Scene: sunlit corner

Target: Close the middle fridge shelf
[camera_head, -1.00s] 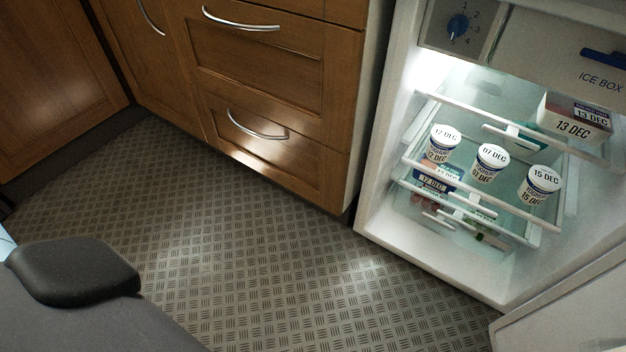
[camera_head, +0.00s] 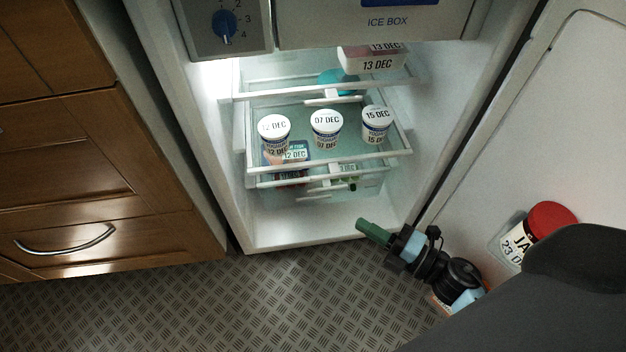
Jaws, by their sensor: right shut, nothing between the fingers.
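The open fridge has several glass shelves with white front rails. The middle shelf (camera_head: 345,158) carries three yoghurt pots, dated 12 DEC (camera_head: 274,132), 07 DEC (camera_head: 327,128) and 15 DEC (camera_head: 377,122). It sticks out further to the front than the upper shelf (camera_head: 290,93). A lower shelf (camera_head: 310,181) shows just under its front rail, with packs partly hidden below. My right gripper (camera_head: 362,226) is shut and empty, in front of the fridge's lower opening, below and apart from the shelves. My left gripper is out of view.
The fridge door (camera_head: 515,120) stands open on the right, with a red-lidded jar (camera_head: 545,222) in its rack near my right arm. The ice box (camera_head: 385,22) is above. Wooden drawers (camera_head: 70,190) stand left. The patterned floor (camera_head: 270,300) is clear.

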